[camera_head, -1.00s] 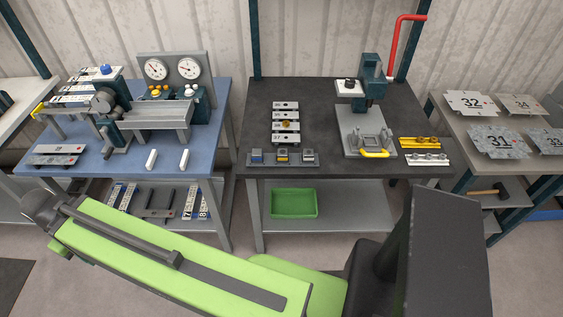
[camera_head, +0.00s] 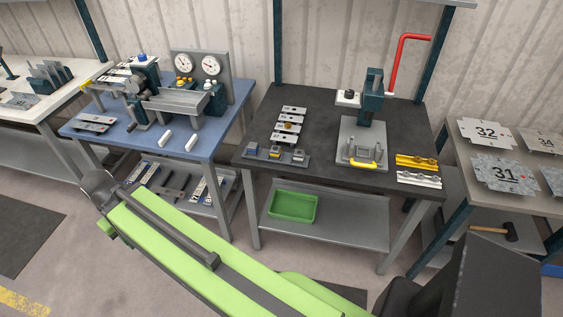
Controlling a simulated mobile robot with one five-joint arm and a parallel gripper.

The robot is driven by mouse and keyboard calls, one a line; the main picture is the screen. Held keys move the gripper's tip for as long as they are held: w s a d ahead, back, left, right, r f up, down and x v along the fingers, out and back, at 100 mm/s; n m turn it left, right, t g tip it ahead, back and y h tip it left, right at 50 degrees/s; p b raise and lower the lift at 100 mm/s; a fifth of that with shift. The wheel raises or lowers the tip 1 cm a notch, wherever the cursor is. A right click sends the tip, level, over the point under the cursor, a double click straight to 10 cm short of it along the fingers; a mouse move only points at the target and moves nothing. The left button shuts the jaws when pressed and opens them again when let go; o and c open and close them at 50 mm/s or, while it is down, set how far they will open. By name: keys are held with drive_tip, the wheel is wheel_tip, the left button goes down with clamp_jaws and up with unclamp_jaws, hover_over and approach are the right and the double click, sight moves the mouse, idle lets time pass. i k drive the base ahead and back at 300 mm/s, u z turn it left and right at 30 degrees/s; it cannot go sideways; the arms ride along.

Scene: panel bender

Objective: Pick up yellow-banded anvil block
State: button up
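The yellow-banded anvil block (camera_head: 275,153) is a small block, the middle of three in a row on a grey tray (camera_head: 262,160). The tray lies at the front left corner of the dark-topped table (camera_head: 330,170). A blue-banded block (camera_head: 252,149) stands left of it and a pale grey block (camera_head: 299,155) right of it. My green arm crosses the bottom of the picture, well in front of the table. No fingertips of my gripper show, so its state is hidden.
Behind the tray lies a row of numbered plates (camera_head: 293,111). A press with a red lever (camera_head: 372,105) stands right of them, with yellow (camera_head: 417,162) and silver rails beside it. A green bin (camera_head: 293,207) sits on the shelf below. A blue table (camera_head: 205,147) stands left, across a narrow gap.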

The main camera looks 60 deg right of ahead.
sight(276, 151)
drive_tip(key=z, duration=0.15)
drive_tip(key=i, duration=0.9)
drive_tip(key=u, duration=0.05)
